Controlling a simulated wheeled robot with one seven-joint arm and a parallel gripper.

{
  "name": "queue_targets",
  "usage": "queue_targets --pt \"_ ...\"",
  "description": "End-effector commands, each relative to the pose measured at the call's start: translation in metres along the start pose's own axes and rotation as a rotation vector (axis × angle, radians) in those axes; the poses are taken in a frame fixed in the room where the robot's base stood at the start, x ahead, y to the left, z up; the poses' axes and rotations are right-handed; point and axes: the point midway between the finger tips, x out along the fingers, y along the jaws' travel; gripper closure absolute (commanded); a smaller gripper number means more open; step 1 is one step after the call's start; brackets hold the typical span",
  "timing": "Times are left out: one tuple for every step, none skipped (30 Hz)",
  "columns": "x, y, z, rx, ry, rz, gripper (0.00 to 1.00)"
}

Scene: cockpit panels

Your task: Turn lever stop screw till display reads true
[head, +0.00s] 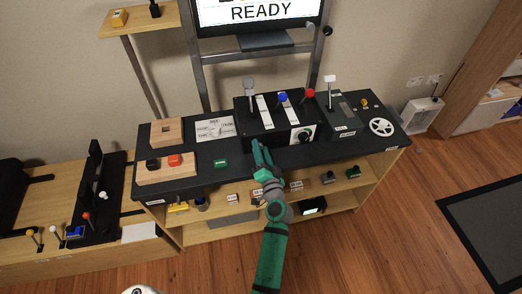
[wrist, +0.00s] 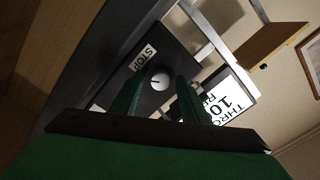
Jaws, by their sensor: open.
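The lever box (head: 262,122) stands on the dark bench top, with grey, blue and red levers. In the wrist view the stop screw (wrist: 159,82) is a pale round knob with a dark mark, beside a white STOP label (wrist: 146,57). My gripper (head: 259,146) is open at the front of the box. Its two green fingers stand on either side of the knob in the wrist view; whether they touch it I cannot tell. In the head view my gripper hides the screw. The display (head: 262,12) reads READY, with its top cut off; the wrist view shows it sideways with a 10 (wrist: 228,104).
A white panel with a dial (head: 302,135) sits right of my gripper on the box front. A white-knobbed lever (head: 330,85) and a white handwheel (head: 381,127) stand further right. A wooden block with red and black buttons (head: 166,166) lies left. Shelves below hold small parts.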

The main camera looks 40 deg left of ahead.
Motion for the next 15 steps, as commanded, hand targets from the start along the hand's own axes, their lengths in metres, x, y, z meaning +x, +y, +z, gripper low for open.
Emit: queue_targets --pt "-0.001 0.0 0.0 0.0 0.0 0.001 0.58" --pt "-0.003 0.001 0.0 0.0 0.0 0.001 0.58" --pt "-0.006 0.001 0.0 0.0 0.001 0.001 0.58" --pt "-0.009 0.001 -0.001 0.0 0.002 0.002 0.58" --pt "-0.012 0.001 -0.001 0.0 0.002 0.002 0.58" --pt "-0.018 0.001 -0.001 0.0 0.003 0.003 0.58" --pt "-0.023 0.002 0.0 0.001 0.002 0.003 0.58" --pt "-0.028 0.001 0.0 0.001 0.002 0.002 0.58" --pt "-0.035 0.001 0.0 0.002 0.001 0.003 0.58" --pt "-0.041 0.001 0.0 0.002 0.002 0.002 0.58" --pt "-0.047 0.001 0.0 0.001 0.002 0.002 0.58" --pt "-0.055 0.001 0.001 0.001 0.001 0.003 0.58" --pt "-0.06 0.001 0.0 0.001 0.001 0.002 0.58" --pt "-0.066 0.001 0.0 0.003 0.002 0.003 0.58" --pt "-0.073 0.001 0.0 0.002 0.002 0.003 0.58"
